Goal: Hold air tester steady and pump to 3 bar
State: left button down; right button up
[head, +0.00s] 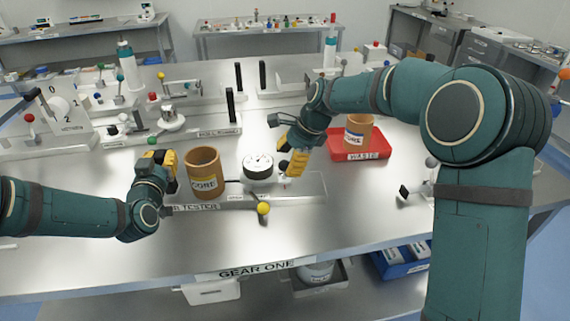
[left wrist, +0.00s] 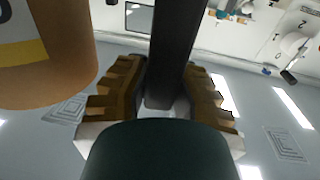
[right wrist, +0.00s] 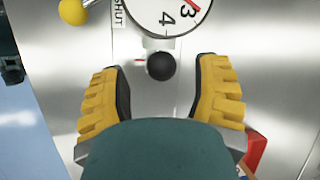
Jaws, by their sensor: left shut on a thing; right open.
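The air tester (head: 235,201) is a long base near the front of the table, carrying a brown core (head: 203,175), a round white gauge (head: 258,165) and a yellow ball lever (head: 263,208). My left gripper (head: 170,168) is at its left end, shut on a dark upright handle (left wrist: 172,50), beside the core. My right gripper (head: 292,164) is open at the right of the gauge. In the right wrist view, a black ball knob (right wrist: 160,66) lies between its spread fingers, and the gauge (right wrist: 168,14) is partly cut off, showing 3 and 4; the needle reading is unclear.
A red waste tray (head: 362,156) with another core (head: 358,132) stands to the right, behind my right arm. Other fixtures, including the lever stand (head: 60,118), fill the left and back. The table's front strip is clear.

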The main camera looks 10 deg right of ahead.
jog(key=shift+x, duration=1)
grip_shut()
jog(key=d, duration=0.6)
jog(key=shift+s+d+f, duration=0.1)
jog(key=shift+s+d, duration=0.25)
jog(key=shift+s, duration=0.05)
grip_release()
